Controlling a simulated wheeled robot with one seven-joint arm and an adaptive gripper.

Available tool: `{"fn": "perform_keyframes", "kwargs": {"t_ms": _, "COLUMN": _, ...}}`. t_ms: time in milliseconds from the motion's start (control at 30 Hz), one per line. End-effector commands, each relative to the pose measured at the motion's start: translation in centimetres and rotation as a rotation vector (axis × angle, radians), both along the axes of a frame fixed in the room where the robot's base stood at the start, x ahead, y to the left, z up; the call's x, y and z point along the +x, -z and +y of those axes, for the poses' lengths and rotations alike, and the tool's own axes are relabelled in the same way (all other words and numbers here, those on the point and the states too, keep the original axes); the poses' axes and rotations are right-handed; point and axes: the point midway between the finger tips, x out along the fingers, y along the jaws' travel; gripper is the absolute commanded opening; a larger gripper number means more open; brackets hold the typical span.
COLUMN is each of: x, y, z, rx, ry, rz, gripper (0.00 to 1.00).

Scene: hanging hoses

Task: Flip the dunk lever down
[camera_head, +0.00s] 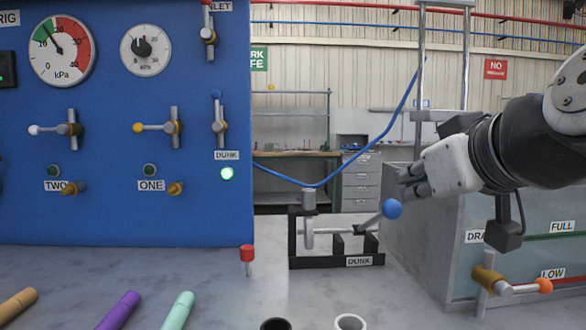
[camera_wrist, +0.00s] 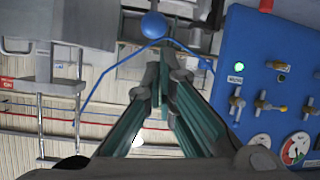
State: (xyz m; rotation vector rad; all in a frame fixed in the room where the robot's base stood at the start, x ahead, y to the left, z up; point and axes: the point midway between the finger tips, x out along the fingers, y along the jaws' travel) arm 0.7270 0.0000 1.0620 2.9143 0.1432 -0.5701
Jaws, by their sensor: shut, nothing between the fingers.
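The dunk lever (camera_head: 370,221) is a grey rod with a blue ball (camera_head: 391,209) on its end. It tilts up to the right from a black bracket (camera_head: 305,262) labelled DUNK, which stands on the counter. My gripper (camera_head: 408,182) is shut and empty, just above and slightly right of the ball in the head view. In the wrist view the ball (camera_wrist: 153,25) lies beyond my fingertips (camera_wrist: 162,78), with a visible gap. I cannot tell exactly how far apart they are in depth. My fingers hide part of the bracket in the wrist view.
A blue panel (camera_head: 110,200) with gauges, valves and a lit green lamp (camera_head: 227,174) stands at left. A clear-sided tank (camera_head: 530,245) is at right, beneath my arm. A red-topped pin (camera_head: 247,255), coloured tubes and two cups occupy the front counter. A blue hose hangs behind.

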Motion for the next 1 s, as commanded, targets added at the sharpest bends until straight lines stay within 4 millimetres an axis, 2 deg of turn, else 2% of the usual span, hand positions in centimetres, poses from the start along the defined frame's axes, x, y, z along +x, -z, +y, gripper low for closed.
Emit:
{"fn": "perform_keyframes", "kwargs": {"t_ms": 100, "x": -2.0, "y": 0.2, "z": -0.1, "rx": 0.002, "ry": 0.000, "rz": -0.003, "gripper": 0.00}}
{"fn": "perform_keyframes", "kwargs": {"t_ms": 300, "x": -3.8, "y": 0.5, "z": -0.3, "rx": 0.001, "ry": 0.001, "rz": -0.003, "gripper": 0.00}}
{"fn": "perform_keyframes", "kwargs": {"t_ms": 800, "x": -4.4, "y": 0.9, "z": -0.2, "rx": 0.002, "ry": -0.001, "rz": 0.006, "gripper": 0.00}}
{"fn": "perform_keyframes", "kwargs": {"t_ms": 867, "x": -4.7, "y": 1.7, "z": 0.0, "rx": 0.009, "ry": -0.006, "rz": 0.034, "gripper": 0.00}}
{"fn": "perform_keyframes", "kwargs": {"t_ms": 967, "x": -5.8, "y": 4.8, "z": 0.8, "rx": 0.033, "ry": -0.020, "rz": 0.146, "gripper": 0.00}}
{"fn": "perform_keyframes", "kwargs": {"t_ms": 1000, "x": -6.7, "y": 6.7, "z": 1.1, "rx": 0.046, "ry": -0.026, "rz": 0.218, "gripper": 0.00}}
